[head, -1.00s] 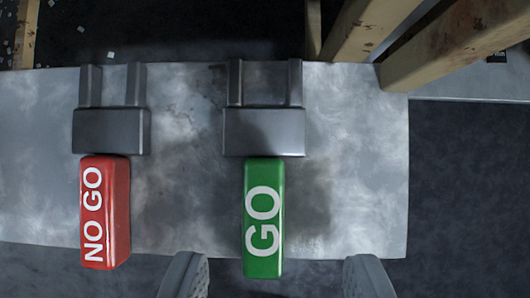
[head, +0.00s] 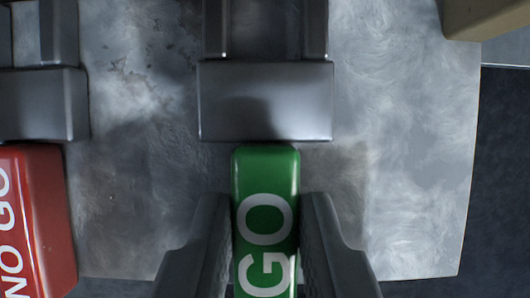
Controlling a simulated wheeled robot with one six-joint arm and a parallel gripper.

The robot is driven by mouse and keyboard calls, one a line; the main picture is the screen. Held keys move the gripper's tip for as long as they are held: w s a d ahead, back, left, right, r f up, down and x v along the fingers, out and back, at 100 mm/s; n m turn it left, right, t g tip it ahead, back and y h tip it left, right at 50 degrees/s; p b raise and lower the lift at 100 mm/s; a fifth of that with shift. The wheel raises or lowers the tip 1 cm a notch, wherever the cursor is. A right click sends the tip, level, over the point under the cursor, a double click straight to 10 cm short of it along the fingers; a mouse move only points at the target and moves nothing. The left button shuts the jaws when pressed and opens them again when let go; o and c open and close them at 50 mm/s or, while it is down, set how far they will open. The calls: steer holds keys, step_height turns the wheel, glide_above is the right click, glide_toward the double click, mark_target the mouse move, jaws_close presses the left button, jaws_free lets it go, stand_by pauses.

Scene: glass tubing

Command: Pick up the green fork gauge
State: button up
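The green fork gauge has a green handle (head: 266,172) marked GO in white and a dark grey two-pronged metal head (head: 265,101). It lies on the metal table (head: 420,190), with its prongs toward the top of the head view. The lower end of the handle is cut off by the frame edge. My gripper (head: 266,225) has one finger on each side of the green handle, very close to its sides. I cannot tell whether the fingers touch the handle.
A red NO GO fork gauge (head: 45,215) lies to the left, partly out of frame. A wooden beam (head: 488,18) stands at the top right. The table's right edge shows, and the table is bare between the green gauge and that edge.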

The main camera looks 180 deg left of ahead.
jaws_close()
